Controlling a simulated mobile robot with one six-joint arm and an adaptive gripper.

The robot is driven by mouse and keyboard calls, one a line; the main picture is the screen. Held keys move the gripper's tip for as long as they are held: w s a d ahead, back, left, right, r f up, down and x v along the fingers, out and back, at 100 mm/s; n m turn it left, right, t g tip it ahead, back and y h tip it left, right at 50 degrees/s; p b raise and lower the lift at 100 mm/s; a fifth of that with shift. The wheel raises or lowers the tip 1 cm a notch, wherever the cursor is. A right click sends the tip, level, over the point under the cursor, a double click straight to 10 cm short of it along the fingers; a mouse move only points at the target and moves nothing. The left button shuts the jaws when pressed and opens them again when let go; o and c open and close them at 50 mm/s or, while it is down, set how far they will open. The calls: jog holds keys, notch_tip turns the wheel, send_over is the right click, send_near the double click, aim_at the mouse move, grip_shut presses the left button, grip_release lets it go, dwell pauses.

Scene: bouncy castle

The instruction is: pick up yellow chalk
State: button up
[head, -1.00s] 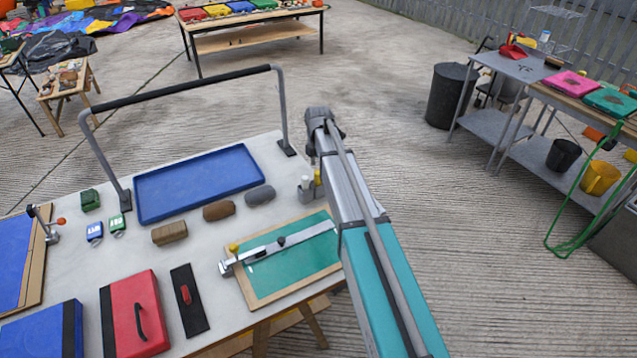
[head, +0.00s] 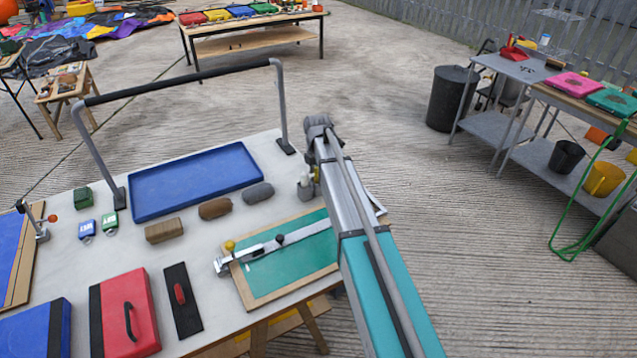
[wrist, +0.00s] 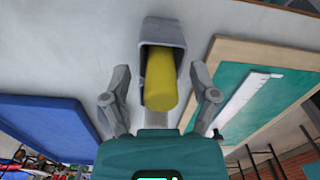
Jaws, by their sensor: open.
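The yellow chalk (wrist: 160,82) is a thick yellow cylinder in the wrist view. Its far end sits in a grey holder (wrist: 162,30) and its near end sticks out toward me. My gripper (wrist: 160,70) is open, with one finger on each side of the chalk and a visible gap on both sides. In the head view the grey holder (head: 306,188) stands at the table's right edge beside my arm, which hides my gripper and most of the chalk there.
A blue tray (head: 195,182) and a framed green board (head: 290,265) with a metal ruler lie close to the holder. A grey bar frame (head: 180,87) rises over the tray. Grey and brown blocks lie in front of the tray. Open concrete floor is to the right.

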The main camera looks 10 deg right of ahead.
dwell(0.6)
jog(key=c, duration=1)
